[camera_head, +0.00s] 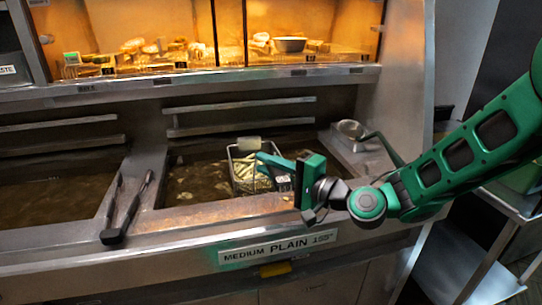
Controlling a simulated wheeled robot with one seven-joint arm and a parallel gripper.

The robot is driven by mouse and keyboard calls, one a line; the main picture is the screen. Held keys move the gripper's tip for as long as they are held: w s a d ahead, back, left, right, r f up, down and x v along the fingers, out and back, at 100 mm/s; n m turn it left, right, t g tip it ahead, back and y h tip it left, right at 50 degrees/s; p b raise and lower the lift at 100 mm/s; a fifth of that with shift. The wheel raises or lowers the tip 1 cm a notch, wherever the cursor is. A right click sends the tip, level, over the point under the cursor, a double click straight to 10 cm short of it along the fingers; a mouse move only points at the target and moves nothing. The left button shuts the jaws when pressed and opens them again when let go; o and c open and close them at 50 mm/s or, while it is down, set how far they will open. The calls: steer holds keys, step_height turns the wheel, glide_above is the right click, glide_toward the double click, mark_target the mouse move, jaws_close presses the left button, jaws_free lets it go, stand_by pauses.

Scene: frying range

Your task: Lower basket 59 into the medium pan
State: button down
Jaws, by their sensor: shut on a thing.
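The wire basket (235,178) is in the right-hand fryer pan (190,183) and holds pale, chip-like pieces. A small light tag shows near its handle end; I cannot read a number on it. The basket sits low, at or partly in the brown oil. The gripper hides that part of the basket.
A second oil pan (50,190) lies to the left. Black-handled tongs (125,212) rest on the divider between the pans. A lit food cabinet (180,60) is above, and a metal cart (485,250) stands at lower right.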

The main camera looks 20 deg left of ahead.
steer(key=shift+f, duration=3.5)
steer(key=c, duration=1.5)
jaws_free()
steer(key=shift+c, duration=0.2)
steer(key=shift+f, duration=0.1)
steer(key=shift+d, duration=0.15)
